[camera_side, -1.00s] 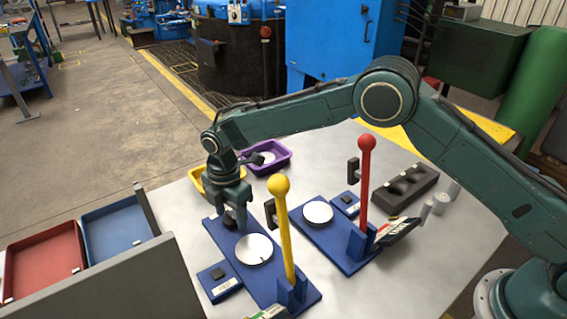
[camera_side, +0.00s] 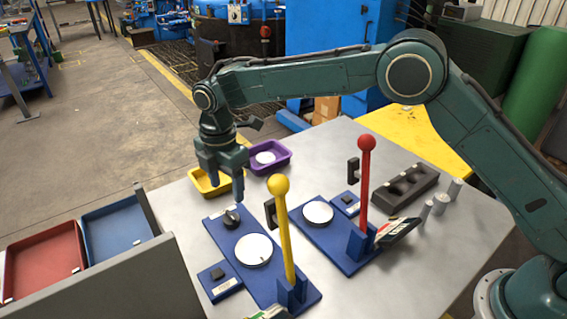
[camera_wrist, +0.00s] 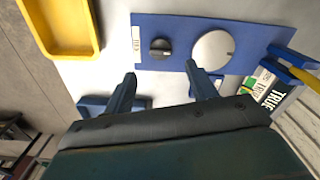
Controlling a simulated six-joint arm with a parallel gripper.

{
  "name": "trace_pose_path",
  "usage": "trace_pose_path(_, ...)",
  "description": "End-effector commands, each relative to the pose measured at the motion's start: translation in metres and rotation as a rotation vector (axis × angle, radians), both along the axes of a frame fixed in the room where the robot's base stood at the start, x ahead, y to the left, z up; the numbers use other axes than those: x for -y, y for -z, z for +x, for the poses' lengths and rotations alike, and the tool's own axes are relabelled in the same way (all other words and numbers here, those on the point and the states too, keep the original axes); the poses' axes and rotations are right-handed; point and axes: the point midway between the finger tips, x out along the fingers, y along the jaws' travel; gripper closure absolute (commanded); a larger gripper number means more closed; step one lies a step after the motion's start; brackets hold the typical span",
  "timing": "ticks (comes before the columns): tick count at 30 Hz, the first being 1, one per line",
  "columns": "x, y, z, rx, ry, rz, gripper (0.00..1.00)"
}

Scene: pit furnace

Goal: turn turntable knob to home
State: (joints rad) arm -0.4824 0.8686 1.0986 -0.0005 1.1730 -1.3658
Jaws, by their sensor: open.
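A small black knob (camera_side: 231,217) sits near the far end of the front blue panel (camera_side: 275,285), beside a round white disc (camera_side: 253,250). In the wrist view the knob (camera_wrist: 160,48) shows a pale line across it, and the white disc (camera_wrist: 212,50) is to its right. A small white label (camera_wrist: 135,38) is on the panel left of the knob; its text is too small to read. My gripper (camera_side: 225,194) is open and empty, above the knob and apart from it. Its fingers also show in the wrist view (camera_wrist: 160,72), below the knob.
A yellow-balled lever (camera_side: 284,220) rises from the front panel, and a red-balled lever (camera_side: 365,190) from the second panel. A yellow tray (camera_side: 197,183) and a purple tray (camera_side: 285,155) lie behind. Red (camera_side: 45,265) and blue (camera_side: 118,232) bins stand at left.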

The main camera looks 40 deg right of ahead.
Motion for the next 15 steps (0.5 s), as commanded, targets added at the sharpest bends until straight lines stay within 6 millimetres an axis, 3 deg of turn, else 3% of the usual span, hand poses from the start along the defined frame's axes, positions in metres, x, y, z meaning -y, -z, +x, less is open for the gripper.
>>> trace_pose_path(6, 0.0, -0.032, 0.0, 0.002, -0.001, 0.002, 0.43)
trace_pose_path(15, 0.0, -0.048, 0.0, 0.0, -0.001, 0.0, 0.43)
